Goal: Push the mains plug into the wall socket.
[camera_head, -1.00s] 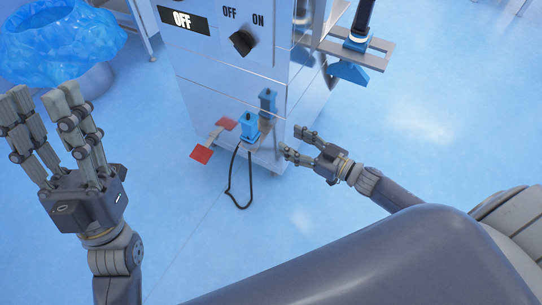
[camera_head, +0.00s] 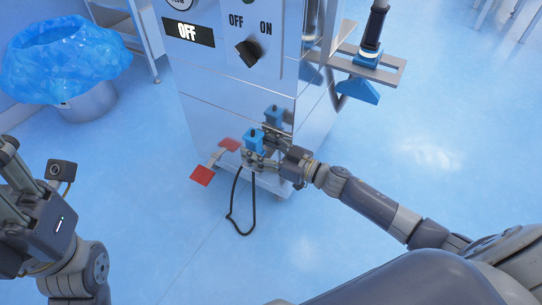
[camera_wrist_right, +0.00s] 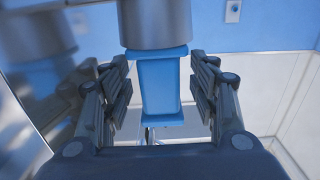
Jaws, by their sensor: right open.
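The blue plug (camera_head: 254,139), with a black cable (camera_head: 233,205) looping on the floor below it, is upright beside the steel cabinet's lower front. My right gripper (camera_head: 261,158) has come in from the right around its lower part. In the right wrist view the blue body (camera_wrist_right: 162,92) is between the two open finger sets, with gaps on both sides. A grey cylinder (camera_wrist_right: 155,22) is at its upper end there. A small wall plate (camera_wrist_right: 232,11) shows at the top; I cannot tell whether it is the socket. My left gripper (camera_head: 15,200) is partly cut off.
A bin with a blue bag (camera_head: 65,60) stands at the left. A bracket (camera_head: 365,65) juts out right. The front floor is clear.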

